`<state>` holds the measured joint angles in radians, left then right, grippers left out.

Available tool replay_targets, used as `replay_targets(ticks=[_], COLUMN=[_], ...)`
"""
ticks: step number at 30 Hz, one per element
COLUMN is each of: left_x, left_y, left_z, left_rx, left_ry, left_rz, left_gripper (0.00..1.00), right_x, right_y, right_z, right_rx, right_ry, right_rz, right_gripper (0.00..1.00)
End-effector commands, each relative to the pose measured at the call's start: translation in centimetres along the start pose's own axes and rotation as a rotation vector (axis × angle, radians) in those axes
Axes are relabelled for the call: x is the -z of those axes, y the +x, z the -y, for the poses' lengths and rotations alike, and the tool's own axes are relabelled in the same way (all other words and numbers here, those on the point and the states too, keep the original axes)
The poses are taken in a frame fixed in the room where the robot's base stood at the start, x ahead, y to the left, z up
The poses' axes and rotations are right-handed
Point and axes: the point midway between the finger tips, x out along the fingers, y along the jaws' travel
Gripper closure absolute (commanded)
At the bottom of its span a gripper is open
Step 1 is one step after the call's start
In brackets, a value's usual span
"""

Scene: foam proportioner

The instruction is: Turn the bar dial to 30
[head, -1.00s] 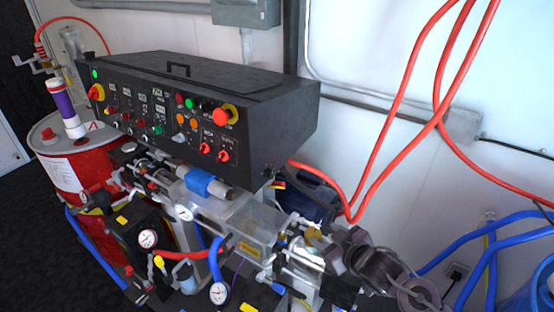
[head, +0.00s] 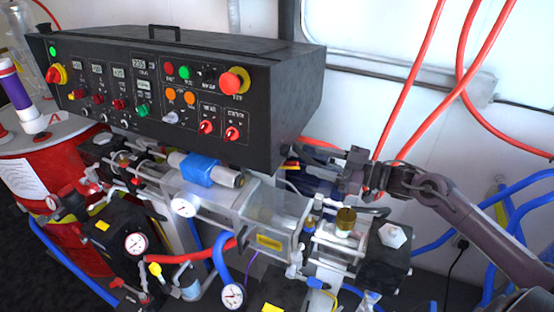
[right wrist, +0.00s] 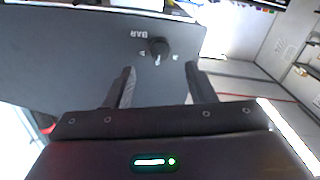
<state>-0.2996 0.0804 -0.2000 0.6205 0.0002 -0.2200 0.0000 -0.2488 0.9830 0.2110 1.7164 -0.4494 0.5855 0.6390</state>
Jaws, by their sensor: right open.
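The bar dial (right wrist: 158,47) is a small round black knob with a white pointer mark, on a dark panel under the label BAR, which appears upside down in the right wrist view. Small marks sit on either side of it. I cannot make out the dial in the head view. My right gripper (right wrist: 160,86) is open and empty, with one finger on each side below the dial in the picture, apart from it. In the head view my right gripper (head: 352,172) is near the lower right end of the black control box (head: 285,95). My left gripper is not in view.
The control box front has several buttons and red knobs. Below it are a clear-walled unit (head: 270,212), gauges (head: 232,295) and hoses. A red drum (head: 60,190) stands at the left. Red hoses (head: 455,90) hang before the white wall at the right.

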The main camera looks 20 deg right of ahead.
Motion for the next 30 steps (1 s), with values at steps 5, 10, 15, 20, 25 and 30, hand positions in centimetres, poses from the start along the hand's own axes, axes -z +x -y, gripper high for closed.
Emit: replay_targets(ticks=[5, 10, 15, 20, 25, 30], left_x=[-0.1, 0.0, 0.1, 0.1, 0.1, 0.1], left_y=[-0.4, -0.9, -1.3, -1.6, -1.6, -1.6], left_z=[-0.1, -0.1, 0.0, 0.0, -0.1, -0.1], left_rx=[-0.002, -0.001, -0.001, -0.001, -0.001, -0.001], left_ry=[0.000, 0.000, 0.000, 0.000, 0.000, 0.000], left_rz=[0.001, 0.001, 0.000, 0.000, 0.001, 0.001], left_gripper=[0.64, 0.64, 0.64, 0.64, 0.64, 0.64], right_x=[0.2, 0.3, 0.3, 0.2, 0.1, 0.0], right_y=[1.3, 3.6, 5.9, 7.2, 7.7, 7.7], right_z=[-0.1, -0.1, -0.1, -0.1, 0.0, 0.1], right_rx=[0.001, -0.001, -0.001, 0.000, 0.000, 0.001], right_ry=[0.001, 0.000, 0.001, 0.000, 0.000, 0.000], right_rz=[-0.003, -0.004, -0.003, -0.002, 0.000, 0.001], right_gripper=[0.50, 0.50, 0.50, 0.50, 0.50, 0.50])
